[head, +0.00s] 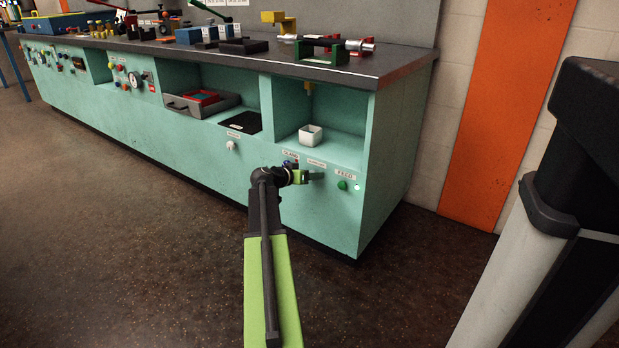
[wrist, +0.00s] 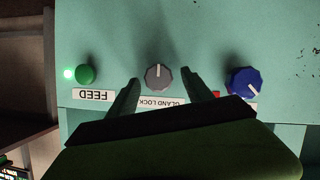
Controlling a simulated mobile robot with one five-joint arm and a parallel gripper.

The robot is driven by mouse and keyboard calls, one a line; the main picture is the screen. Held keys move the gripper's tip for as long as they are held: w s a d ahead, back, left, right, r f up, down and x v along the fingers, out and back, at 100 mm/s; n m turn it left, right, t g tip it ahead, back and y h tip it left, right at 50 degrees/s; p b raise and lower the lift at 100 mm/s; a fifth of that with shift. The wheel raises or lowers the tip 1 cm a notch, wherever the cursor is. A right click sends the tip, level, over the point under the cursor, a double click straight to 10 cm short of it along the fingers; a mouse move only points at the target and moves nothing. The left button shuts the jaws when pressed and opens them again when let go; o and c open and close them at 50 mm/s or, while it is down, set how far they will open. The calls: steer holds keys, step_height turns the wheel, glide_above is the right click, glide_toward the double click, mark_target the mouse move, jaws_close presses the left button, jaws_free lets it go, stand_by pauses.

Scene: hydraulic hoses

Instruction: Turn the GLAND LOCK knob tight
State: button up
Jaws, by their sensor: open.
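The GLAND LOCK knob (wrist: 158,76) is a dark grey ribbed knob with a white pointer line, on the teal panel in the wrist view. The line stands roughly upright in that picture. Its white label (wrist: 163,103) reads upside down and is partly covered by a finger. My gripper (wrist: 160,78) is open, with one dark finger on each side of the knob and a visible gap on both sides. I cannot tell how deep the fingertips reach. In the head view my gripper (head: 310,177) is at the panel and I cannot make out the knob there.
A red part (wrist: 215,94) shows beside a finger. A white cup (head: 310,135) stands in the open bay above.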

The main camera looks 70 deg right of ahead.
jaws_close()
stand_by(0.4)
steer(key=shift+s+a+f+m+t+h+b, duration=0.15)
steer(key=shift+m+t+h+b, duration=0.65)
steer(key=shift+m, duration=1.1)
steer(key=shift+s+d+f+m+t+h+b, duration=0.1)
steer(key=shift+s+m+t+h+b, duration=0.25)
steer(key=shift+m+t+b, duration=1.25)
steer(key=shift+s+a+f+m+t+h+b, duration=0.1)
steer(key=shift+m+t+h+b, duration=0.55)
steer(key=shift+m, duration=1.55)
steer(key=shift+r+t, duration=0.1)
steer(key=shift+t, duration=0.25)
